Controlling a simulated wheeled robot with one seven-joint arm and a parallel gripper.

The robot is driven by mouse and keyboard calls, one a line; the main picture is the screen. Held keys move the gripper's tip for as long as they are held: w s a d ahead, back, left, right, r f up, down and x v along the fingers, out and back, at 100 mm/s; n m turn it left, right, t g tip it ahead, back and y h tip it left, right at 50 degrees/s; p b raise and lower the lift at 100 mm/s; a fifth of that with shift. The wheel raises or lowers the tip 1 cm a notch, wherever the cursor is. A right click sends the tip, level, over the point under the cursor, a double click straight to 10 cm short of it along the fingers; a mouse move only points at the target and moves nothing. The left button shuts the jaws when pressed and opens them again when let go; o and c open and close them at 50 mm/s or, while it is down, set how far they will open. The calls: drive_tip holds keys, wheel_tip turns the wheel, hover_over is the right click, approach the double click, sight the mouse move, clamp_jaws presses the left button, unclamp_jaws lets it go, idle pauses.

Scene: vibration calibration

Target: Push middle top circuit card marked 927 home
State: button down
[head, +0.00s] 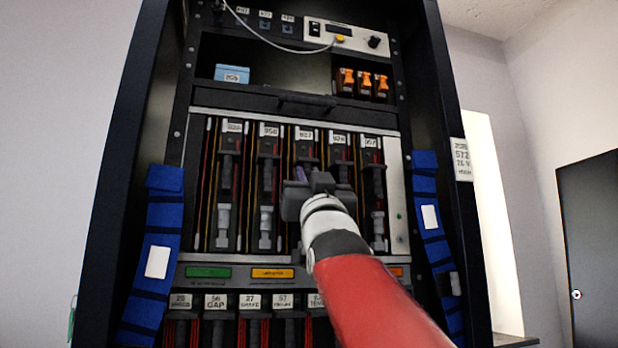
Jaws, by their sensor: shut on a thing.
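The circuit card marked 927 (306,134) stands upright in the middle slot of the rack's top row, with its white label at the upper end. My gripper (305,178) is in front of this card, below its label, and is shut on it. The fingers and wrist hide the card's lower part and the exact grip. A small purple piece shows beside the fingers. I cannot tell how deep the card sits in its slot.
Neighbouring cards, such as those at the left (267,185) and right (375,190), stand close on both sides. A lower row of labelled cards (250,302) sits below coloured label strips. Blue padded straps (163,215) hang at the rack's sides. A shelf above holds a blue box (232,74) and orange items (364,82).

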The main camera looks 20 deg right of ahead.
drive_tip(key=c, duration=1.4)
unclamp_jaws()
drive_tip(key=shift+w, duration=0.15)
drive_tip(key=b+v, duration=0.5)
drive_tip(key=v, duration=0.2)
drive_tip(key=shift+s+f, duration=0.3)
drive_tip(key=shift+f, duration=0.05)
